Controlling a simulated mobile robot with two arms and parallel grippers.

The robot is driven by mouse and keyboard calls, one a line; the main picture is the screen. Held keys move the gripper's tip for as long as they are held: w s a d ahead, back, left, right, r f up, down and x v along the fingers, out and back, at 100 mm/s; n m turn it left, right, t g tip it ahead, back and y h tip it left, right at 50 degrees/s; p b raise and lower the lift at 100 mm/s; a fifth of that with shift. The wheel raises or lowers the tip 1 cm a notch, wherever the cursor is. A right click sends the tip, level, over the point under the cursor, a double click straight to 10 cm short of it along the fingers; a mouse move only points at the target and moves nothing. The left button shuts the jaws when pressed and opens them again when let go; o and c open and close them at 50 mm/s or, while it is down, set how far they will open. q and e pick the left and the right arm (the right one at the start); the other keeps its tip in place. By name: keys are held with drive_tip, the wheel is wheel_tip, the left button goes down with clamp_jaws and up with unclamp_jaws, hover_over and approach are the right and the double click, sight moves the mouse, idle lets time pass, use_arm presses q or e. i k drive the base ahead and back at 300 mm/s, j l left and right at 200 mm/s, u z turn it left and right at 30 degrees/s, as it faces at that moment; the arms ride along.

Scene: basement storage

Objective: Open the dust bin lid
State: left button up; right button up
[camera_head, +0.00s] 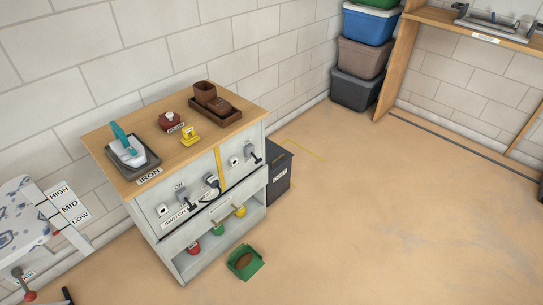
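A dark grey bin (279,176) with a small pale label stands on the floor against the right side of the cabinet. Its upper part is dark, and I cannot tell clearly whether a lid covers it. The cabinet hides part of its left side. A green dustpan (246,263) with a brown heap in it lies on the floor in front of the cabinet. Neither of my grippers shows in the head view.
The wood-topped cabinet (194,148) carries an iron, small red and yellow items and a brown tray. Stacked storage boxes (361,57) stand at the back by a wooden shelf (481,27). An ironing board (30,228) is at left. The floor right of the bin is clear.

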sight(276, 155)
drive_tip(key=i+l+u, duration=0.1)
drive_tip(key=i+l, duration=0.55)
drive_tip(key=i+l+u, duration=0.15)
drive_tip(key=i+l, duration=0.5)
drive_tip(key=l, duration=0.2)
